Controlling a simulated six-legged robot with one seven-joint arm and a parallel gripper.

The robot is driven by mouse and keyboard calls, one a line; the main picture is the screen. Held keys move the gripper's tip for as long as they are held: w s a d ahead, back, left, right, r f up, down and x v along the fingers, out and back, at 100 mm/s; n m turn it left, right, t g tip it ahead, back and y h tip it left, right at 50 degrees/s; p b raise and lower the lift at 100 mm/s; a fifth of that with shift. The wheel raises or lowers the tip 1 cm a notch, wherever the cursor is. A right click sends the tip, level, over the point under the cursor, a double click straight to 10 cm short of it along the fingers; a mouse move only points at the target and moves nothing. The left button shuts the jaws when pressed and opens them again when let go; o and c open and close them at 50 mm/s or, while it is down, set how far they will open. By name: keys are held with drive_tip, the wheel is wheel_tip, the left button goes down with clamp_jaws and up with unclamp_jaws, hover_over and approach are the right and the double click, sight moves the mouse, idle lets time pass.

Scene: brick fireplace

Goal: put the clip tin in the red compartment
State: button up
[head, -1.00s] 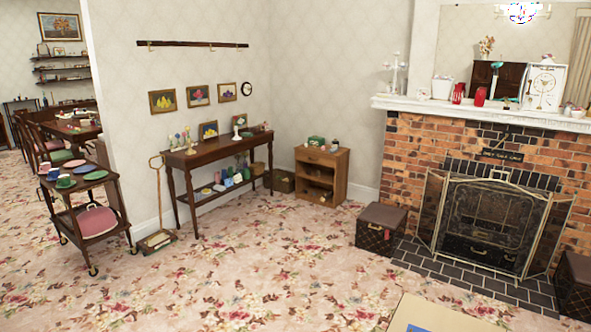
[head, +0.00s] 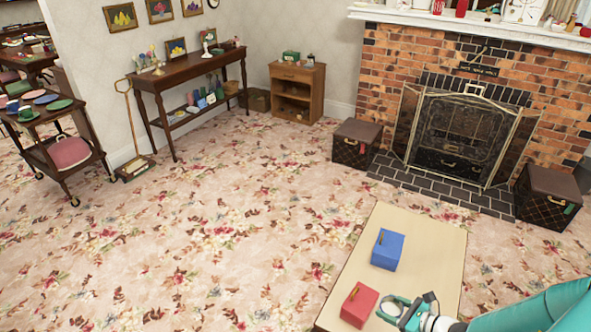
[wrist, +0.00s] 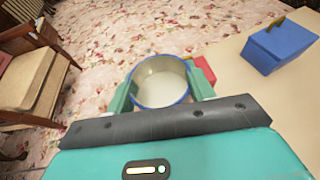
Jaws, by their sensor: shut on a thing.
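My gripper (head: 394,307) is low over the near part of a pale table in the head view. In the wrist view, the gripper (wrist: 162,92) has its two green fingers shut on either side of a round tin (wrist: 160,78) with a blue rim and a pale inside. The tin's open top faces the camera. A red box (head: 360,304) with a mark on top stands on the table just left of the gripper. In the wrist view the red box (wrist: 204,72) is partly hidden behind the right finger. I cannot tell the tin's height above the table.
A blue box (head: 387,249) stands farther back on the pale table (head: 432,240). It also shows in the wrist view (wrist: 280,47). A wooden chair (wrist: 35,65) is at the left there. Patterned carpet lies left of the table; a brown trunk (head: 357,143) and the fireplace are beyond.

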drive_tip(key=w+a+r+n+g+y, duration=0.1)
drive_tip(key=w+a+r, duration=0.4)
drive_tip(key=a, duration=0.3)
drive_tip(key=w+a+r+n+g+y, duration=0.1)
drive_tip(key=w+a+r, duration=0.5)
drive_tip(key=a+r, duration=0.1)
drive_tip(key=shift+w+a+r+n+y, duration=0.2)
drive_tip(key=shift+a+r+n+y, duration=0.15)
drive_tip(key=shift+a, duration=0.25)
